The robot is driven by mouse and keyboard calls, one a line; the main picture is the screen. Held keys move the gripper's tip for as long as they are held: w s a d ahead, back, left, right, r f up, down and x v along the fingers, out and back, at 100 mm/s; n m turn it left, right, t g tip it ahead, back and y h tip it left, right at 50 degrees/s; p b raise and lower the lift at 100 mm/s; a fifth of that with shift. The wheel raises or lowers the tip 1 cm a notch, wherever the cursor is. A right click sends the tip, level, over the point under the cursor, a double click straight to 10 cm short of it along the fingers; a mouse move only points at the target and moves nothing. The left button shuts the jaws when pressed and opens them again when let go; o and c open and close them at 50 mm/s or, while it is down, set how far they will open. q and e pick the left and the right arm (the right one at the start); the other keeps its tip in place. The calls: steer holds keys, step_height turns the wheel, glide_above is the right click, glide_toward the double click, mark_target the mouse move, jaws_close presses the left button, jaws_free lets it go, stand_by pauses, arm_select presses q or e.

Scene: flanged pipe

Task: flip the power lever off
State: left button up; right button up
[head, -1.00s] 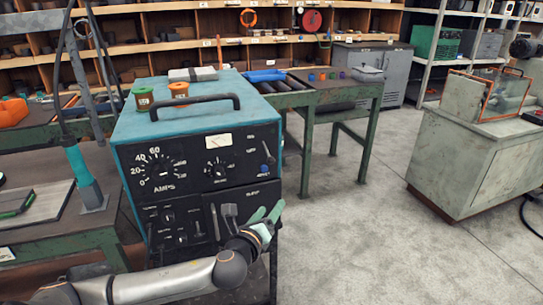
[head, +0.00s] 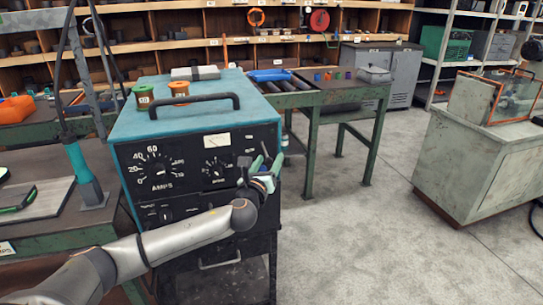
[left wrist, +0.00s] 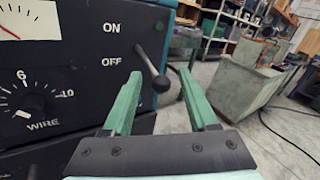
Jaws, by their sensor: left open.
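The power lever (left wrist: 152,72) is a short grey rod with a dark ball end on the black front panel of the teal-topped welding machine (head: 185,118). In the left wrist view its rod slants down from its pivot, right of the ON and OFF labels, with the ball lower than the OFF label. My left gripper (head: 267,160) is at the right side of the panel and mostly hides the lever in the head view. Its two green fingers are open. In the left wrist view the ball appears between them; contact is not visible. My right gripper is not in view.
The panel has an AMPS dial (head: 158,171) and a WIRE dial (left wrist: 35,108). Two small spools and a handle are on the machine's top. A green-framed bench (head: 313,130) stands behind right. Open floor (head: 370,240) lies to the right.

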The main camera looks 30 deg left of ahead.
arm_select(q)
steer(key=shift+x, duration=1.65)
steer(key=c, duration=0.9)
jaws_close()
steer(key=shift+r, duration=0.1)
